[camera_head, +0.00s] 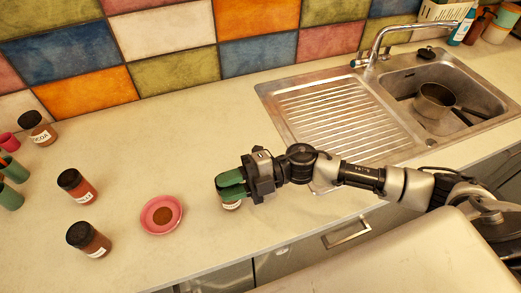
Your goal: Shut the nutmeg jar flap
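A small jar (231,206) with a white label stands on the counter, mostly hidden under my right gripper. Only its lower part shows; the label is too small to read, and I cannot tell how its flap stands. My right gripper (231,185) has green fingers set close together, looking shut, directly over the jar top. Whether they touch it I cannot tell.
A pink dish (147,222) of brown powder lies left of the jar. Dark-lidded spice jars (77,186) (88,240) and a cocoa jar (37,128) stand further left. A sink (432,119) with a pan (436,100) is at the right.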

